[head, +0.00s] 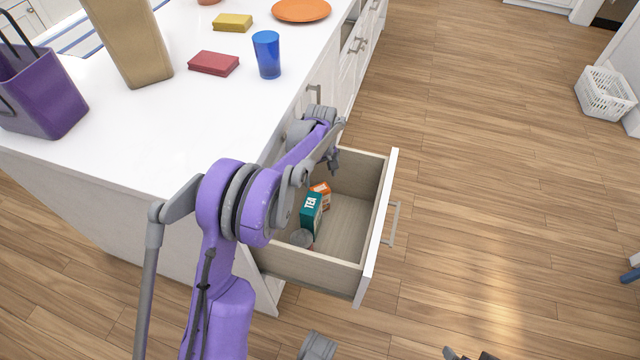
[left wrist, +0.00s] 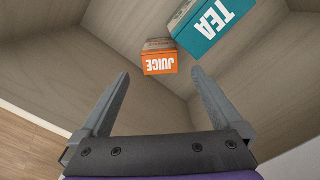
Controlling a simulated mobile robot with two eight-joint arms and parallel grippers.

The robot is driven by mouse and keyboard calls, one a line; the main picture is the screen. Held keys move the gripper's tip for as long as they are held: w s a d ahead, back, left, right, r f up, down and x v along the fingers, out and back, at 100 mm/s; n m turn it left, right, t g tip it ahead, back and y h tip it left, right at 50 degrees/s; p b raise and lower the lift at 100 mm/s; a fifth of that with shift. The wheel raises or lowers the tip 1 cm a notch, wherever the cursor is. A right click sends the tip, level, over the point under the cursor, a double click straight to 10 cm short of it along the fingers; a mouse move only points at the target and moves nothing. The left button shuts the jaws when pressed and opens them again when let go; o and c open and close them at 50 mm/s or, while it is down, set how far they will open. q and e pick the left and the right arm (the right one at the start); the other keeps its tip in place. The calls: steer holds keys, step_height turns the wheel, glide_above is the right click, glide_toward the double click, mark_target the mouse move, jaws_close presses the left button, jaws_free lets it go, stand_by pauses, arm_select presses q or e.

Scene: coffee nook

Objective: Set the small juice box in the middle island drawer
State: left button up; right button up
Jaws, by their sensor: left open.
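The small juice box (head: 322,190) is orange and stands inside the open island drawer (head: 345,225), towards its inner side. In the left wrist view the juice box (left wrist: 160,64) shows its upside-down label beyond the fingertips. A teal tea box (head: 311,214) stands beside it, partly hiding it in the head view; it also shows in the left wrist view (left wrist: 208,25). My left gripper (head: 334,160) is over the drawer. In the left wrist view its two fingers (left wrist: 163,85) are spread, with nothing between them.
A can (head: 302,238) sits in the drawer near the tea box, partly behind my arm. The counter (head: 140,145) holds a purple bin (head: 45,100), a tan container (head: 130,45), a blue cup (head: 267,55) and sponges.

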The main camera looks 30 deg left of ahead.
arm_select(q)
steer(key=s+d+r+m+t, duration=0.1)
steer(key=s+d+r+m, duration=0.2)
steer(key=s+d+r, duration=0.3)
steer(key=s+d+r+m+t, duration=0.1)
steer(key=s+d+r+m, duration=0.25)
steer(key=s+r, duration=0.45)
steer(key=s+d+f+m+t, duration=0.1)
steer(key=s+d+f+m, duration=0.1)
steer(key=s, duration=0.6)
steer(key=s+d+f+m+t, duration=0.1)
steer(key=s+d+f+m, duration=0.1)
steer(key=s, duration=0.6)
steer(key=shift+s+d+m+t, duration=0.3)
steer(key=shift+d+m, duration=0.35)
steer(key=shift+d, duration=0.1)
steer(key=shift+s, duration=0.15)
